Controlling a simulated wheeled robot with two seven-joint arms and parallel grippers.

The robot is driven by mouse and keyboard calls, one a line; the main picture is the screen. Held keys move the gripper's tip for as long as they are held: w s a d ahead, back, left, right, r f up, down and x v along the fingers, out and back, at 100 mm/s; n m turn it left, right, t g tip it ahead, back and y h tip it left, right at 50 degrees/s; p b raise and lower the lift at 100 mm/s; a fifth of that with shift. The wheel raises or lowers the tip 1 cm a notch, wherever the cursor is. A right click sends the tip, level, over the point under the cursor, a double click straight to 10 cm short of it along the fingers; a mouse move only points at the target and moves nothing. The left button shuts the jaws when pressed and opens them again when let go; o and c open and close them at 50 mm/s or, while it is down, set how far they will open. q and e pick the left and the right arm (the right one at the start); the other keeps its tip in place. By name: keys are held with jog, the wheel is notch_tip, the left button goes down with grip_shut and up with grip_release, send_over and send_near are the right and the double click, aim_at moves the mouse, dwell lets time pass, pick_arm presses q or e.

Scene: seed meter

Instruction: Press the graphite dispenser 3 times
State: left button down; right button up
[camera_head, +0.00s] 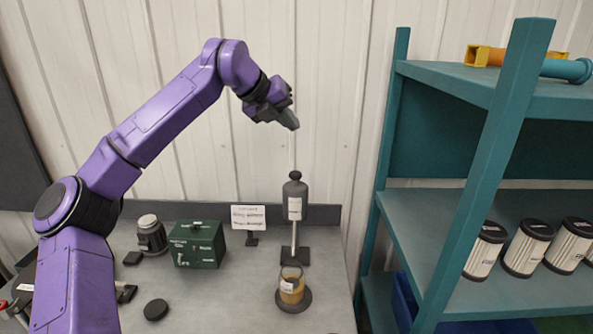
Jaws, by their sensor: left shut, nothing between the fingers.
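The graphite dispenser (294,200) is a dark grey bottle with a rounded top knob and a white label. It is held upright on a thin pale post above a dark square base at the back of the bench. My left gripper (291,122) is shut and empty, in the air above the dispenser's top, with a clear gap between them. A glass cup (291,287) with yellowish contents and a white label stands on a dark round base in front of the dispenser. My right gripper is not in view.
On the grey bench (220,300) are a green box (197,246), a small sign (248,217), a dark motor-like part (151,236) and a black disc (156,309). A teal shelf (440,200) with several labelled canisters (527,248) stands at the right.

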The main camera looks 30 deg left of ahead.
aim_at(292, 173)
pick_arm(q)
jog(key=f+b, duration=0.2)
jog(key=f, duration=0.1)
jog(key=f+b, duration=0.2)
jog(key=f, duration=0.1)
jog(key=w+f+b, duration=0.1)
jog(key=f+b, duration=0.2)
jog(key=shift+w+f, duration=0.1)
jog(key=shift+f, duration=0.2)
jog(key=shift+r, duration=0.1)
dwell(1.5)
jog(key=shift+f+b, duration=0.45)
